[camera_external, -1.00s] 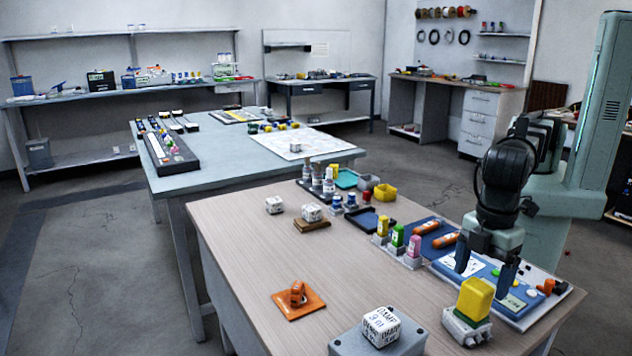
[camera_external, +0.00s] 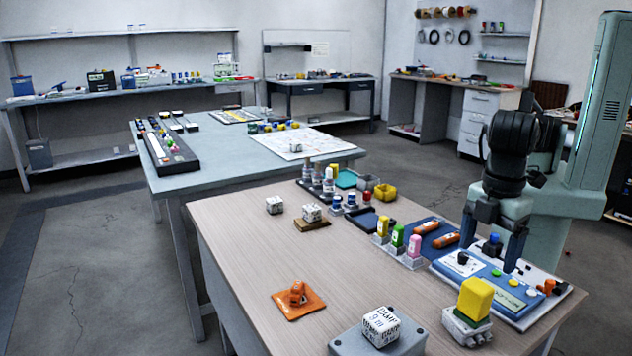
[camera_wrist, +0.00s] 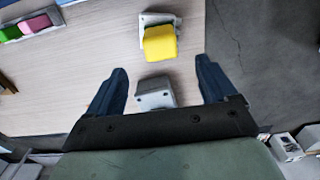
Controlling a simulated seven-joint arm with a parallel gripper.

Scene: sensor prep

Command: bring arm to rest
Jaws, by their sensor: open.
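My gripper (camera_external: 491,250) hangs, pointing down, over the right end of the wooden-topped table. Its fingers stand apart with nothing held between them. Beneath and behind it is a blue and white panel (camera_external: 486,283) with coloured buttons and a black knob (camera_external: 463,258). In the wrist view my gripper (camera_wrist: 162,68) shows two dark fingers spread wide. A small grey block-like thing (camera_wrist: 153,93) shows between them, clear of both fingers.
A yellow block (camera_external: 476,298) on a pale base stands in front of my gripper. A lettered white cube (camera_external: 381,326) sits on a grey box nearby. Coloured bottles (camera_external: 397,236) stand to the left. The table's middle (camera_external: 270,248) is largely clear.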

